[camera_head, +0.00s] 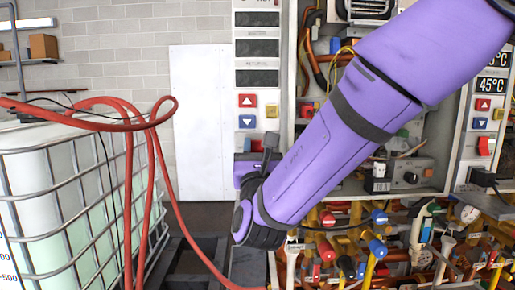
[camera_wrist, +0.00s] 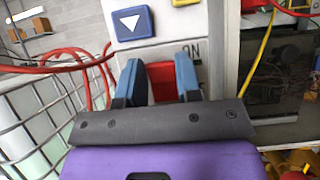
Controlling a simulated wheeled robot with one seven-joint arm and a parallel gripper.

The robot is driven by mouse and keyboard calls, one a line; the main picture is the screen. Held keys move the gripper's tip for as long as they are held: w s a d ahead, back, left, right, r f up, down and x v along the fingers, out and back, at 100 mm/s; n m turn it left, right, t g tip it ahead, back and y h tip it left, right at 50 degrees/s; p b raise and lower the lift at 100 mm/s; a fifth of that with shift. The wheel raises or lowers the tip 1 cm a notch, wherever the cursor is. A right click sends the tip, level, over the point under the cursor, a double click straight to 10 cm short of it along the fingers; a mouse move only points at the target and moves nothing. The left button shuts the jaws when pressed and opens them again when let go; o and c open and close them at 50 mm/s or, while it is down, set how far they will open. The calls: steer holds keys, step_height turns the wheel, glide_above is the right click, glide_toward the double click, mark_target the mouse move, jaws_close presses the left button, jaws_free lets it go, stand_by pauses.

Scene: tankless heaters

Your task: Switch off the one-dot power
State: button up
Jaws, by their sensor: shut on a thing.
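A red power switch (camera_wrist: 161,80) sits low on a white control panel (camera_wrist: 165,45) in the wrist view, beside partly covered "ON" lettering. My gripper (camera_wrist: 158,78) has its two blue-grey fingers on either side of the switch and is shut on it. In the head view my gripper (camera_head: 268,146) is at the lower part of the left panel (camera_head: 258,75), and the switch there is hidden behind it. A second red switch (camera_head: 486,145) is on the right panel. I cannot make out any dot marks.
Above my gripper are a red up button (camera_head: 247,100), a blue down button (camera_head: 247,121) and a yellow button (camera_head: 272,111). A caged tank (camera_head: 60,200) with red hoses (camera_head: 150,170) stands left. Pipes and valves (camera_head: 370,245) crowd the lower right.

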steer(key=o, duration=0.9)
steer(key=v, duration=1.1)
